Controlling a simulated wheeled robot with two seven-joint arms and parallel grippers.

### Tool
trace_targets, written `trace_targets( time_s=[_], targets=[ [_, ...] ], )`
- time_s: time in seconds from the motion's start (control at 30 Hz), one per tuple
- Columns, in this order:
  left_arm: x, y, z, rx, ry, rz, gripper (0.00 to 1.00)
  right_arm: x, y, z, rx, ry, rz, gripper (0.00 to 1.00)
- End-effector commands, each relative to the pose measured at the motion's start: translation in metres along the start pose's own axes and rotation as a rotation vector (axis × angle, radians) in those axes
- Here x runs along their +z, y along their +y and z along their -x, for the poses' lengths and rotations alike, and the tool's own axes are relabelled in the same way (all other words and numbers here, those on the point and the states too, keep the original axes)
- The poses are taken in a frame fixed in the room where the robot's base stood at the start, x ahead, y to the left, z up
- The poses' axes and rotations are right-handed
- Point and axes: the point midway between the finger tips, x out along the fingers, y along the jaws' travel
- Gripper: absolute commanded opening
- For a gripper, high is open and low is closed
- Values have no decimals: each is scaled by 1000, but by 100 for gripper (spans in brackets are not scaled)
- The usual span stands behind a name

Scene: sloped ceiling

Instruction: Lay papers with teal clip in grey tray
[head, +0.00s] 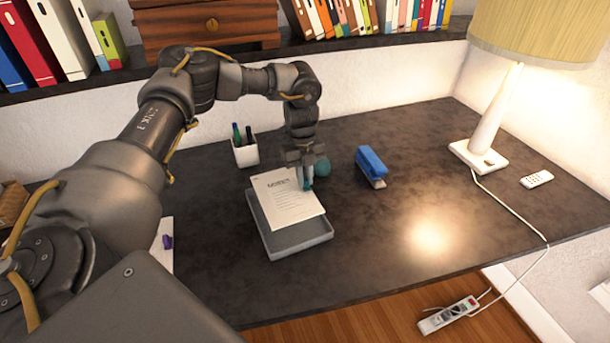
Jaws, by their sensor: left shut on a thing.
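The papers (283,200) are white printed sheets and lie over the back part of the grey tray (300,239), slightly askew to it. I cannot tell whether they rest on the tray or are held just above it. The teal clip (308,184) is at the papers' right back edge, partly hidden by my left gripper. My left gripper (305,176) points down there and is shut on the clipped papers. The tray's front part shows bare. My right gripper is not in view.
A white pen cup (245,153) stands behind the tray at left. The desk's right middle is clear.

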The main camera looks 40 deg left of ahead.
Motion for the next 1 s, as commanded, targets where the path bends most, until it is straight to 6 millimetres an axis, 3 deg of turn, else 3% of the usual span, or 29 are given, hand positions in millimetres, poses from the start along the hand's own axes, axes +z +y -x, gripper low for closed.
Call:
trace_targets(
  time_s=[1.0],
  targets=[
    [10,0,-64,0,0,0,0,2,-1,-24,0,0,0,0]
  ],
)
